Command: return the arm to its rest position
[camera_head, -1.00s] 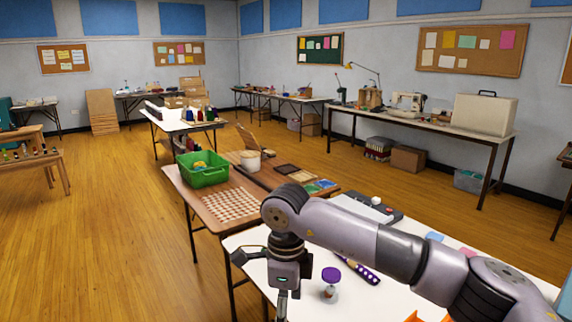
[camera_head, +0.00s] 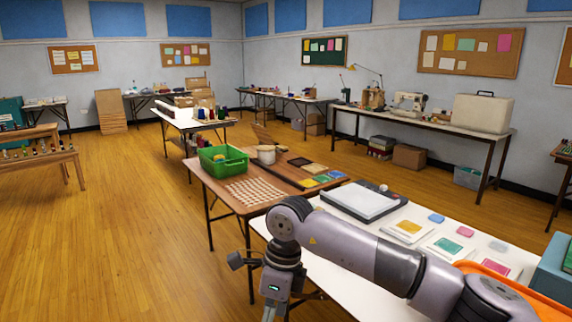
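My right arm comes in from the lower right and bends down at its elbow. My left arm and gripper are not in view.
On the white table are a grey-white flat device (camera_head: 364,200), several stamp-pad-like cards (camera_head: 408,230), an orange tray (camera_head: 515,292) and a teal box (camera_head: 553,268). A brown table (camera_head: 229,194) behind holds a green basket (camera_head: 222,162). Wooden floor at left is clear.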

